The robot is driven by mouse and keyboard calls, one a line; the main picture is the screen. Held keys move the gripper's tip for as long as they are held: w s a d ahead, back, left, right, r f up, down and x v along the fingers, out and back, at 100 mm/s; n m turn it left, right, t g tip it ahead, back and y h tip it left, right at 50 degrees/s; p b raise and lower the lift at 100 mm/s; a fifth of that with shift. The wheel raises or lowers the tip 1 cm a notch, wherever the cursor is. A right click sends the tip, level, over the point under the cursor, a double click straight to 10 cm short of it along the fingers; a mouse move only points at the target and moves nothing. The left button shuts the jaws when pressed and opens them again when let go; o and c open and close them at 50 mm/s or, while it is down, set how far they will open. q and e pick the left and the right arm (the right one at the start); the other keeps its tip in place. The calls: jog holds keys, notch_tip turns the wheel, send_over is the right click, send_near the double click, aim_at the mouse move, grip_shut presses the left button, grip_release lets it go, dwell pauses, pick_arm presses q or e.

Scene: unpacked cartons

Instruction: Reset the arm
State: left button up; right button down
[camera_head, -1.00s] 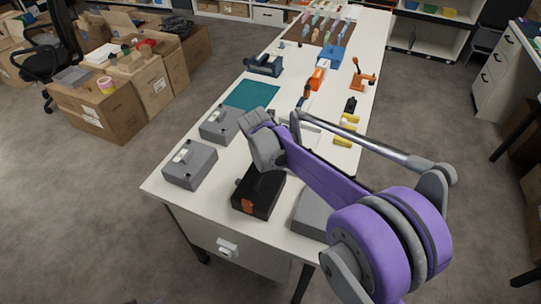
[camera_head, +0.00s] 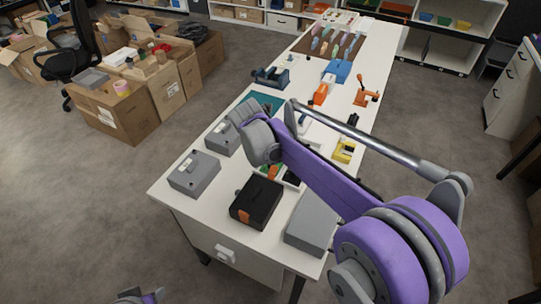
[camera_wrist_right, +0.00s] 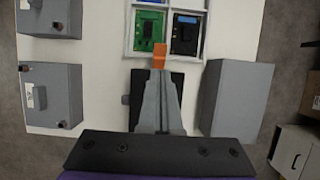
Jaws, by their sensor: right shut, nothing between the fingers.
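My right arm reaches in from the right in the head view, over the table (camera_head: 178,207). In the right wrist view my right gripper (camera_wrist_right: 158,76) is shut and empty, with its fingers together. Below it is a black box (camera_wrist_right: 184,88), partly hidden by the fingers; it also shows in the head view (camera_head: 259,200). An orange patch (camera_wrist_right: 159,56) shows just beyond the fingertips; I cannot tell what it belongs to.
Two grey boxes (camera_head: 196,174) (camera_head: 222,138) stand at the table's left side. A plain grey box (camera_head: 312,222) is at the right. A white tray (camera_wrist_right: 157,58) holds a green board and a black device. Cartons (camera_head: 117,109) stand on the floor at left.

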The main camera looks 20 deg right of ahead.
jog(key=shift+a, duration=0.15)
jog(key=s+a+f+m+t+y, duration=0.1)
jog(key=s+f+m, duration=0.1)
jog(key=s+m, duration=1.1)
jog(key=s+a+f+m+t+y, duration=0.1)
jog(key=s+a+f+m+y, duration=0.1)
jog(key=s+m, duration=1.1)
jog(key=shift+s+a+f+t, duration=0.15)
jog(key=shift+s+a+t, duration=0.05)
jog(key=shift+s+t, duration=0.15)
